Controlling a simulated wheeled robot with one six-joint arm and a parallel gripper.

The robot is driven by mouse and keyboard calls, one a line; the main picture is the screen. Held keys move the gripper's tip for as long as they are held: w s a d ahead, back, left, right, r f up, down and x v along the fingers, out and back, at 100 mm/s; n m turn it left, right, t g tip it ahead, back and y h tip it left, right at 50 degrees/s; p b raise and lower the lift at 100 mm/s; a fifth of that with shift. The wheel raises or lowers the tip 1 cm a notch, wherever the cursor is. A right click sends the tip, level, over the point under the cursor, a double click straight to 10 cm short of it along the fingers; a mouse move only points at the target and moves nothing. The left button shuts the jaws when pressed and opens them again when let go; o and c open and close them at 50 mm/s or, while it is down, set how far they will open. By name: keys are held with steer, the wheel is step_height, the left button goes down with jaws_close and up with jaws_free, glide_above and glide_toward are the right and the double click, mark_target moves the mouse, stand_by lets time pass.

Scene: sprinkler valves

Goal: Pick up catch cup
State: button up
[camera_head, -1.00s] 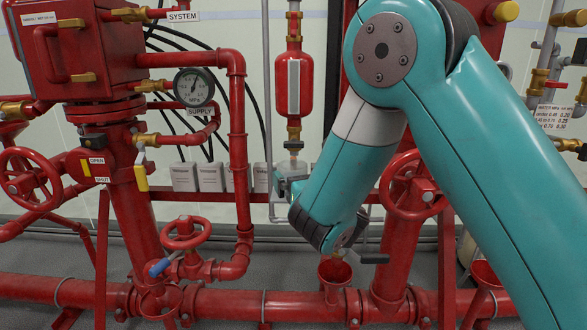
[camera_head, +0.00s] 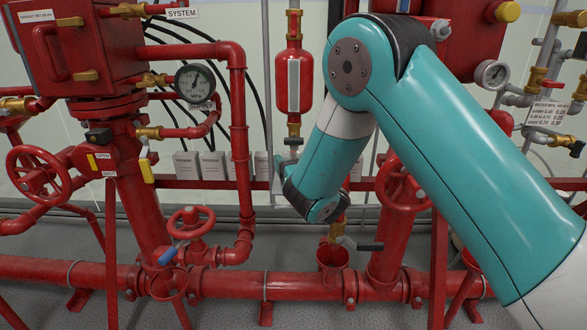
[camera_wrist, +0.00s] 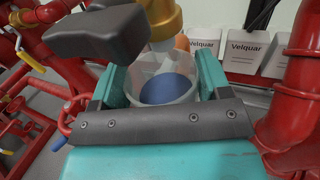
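The catch cup is a translucent cup (camera_wrist: 138,92) with a rounded blue shape inside, seen close up in the wrist view. It is below a brass fitting (camera_wrist: 164,20). The teal fingers of my gripper (camera_wrist: 163,88) stand on either side of it, very near its walls. I cannot tell whether both fingers press on it. In the head view, a small pale part of the cup (camera_head: 287,157) seems to show under the red vessel's brass outlet; my arm hides most of the gripper there.
A dark lever-like part (camera_wrist: 97,35) crosses close in the wrist view. The red vessel (camera_head: 293,80) hangs above the cup area. White boxes (camera_head: 212,164) line the wall behind. A red funnel (camera_head: 333,256) and thick red pipe (camera_head: 240,284) lie below. Red handwheels (camera_head: 190,222) stand left.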

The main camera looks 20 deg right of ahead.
steer(key=c, duration=0.4)
steer(key=shift+r, duration=0.2)
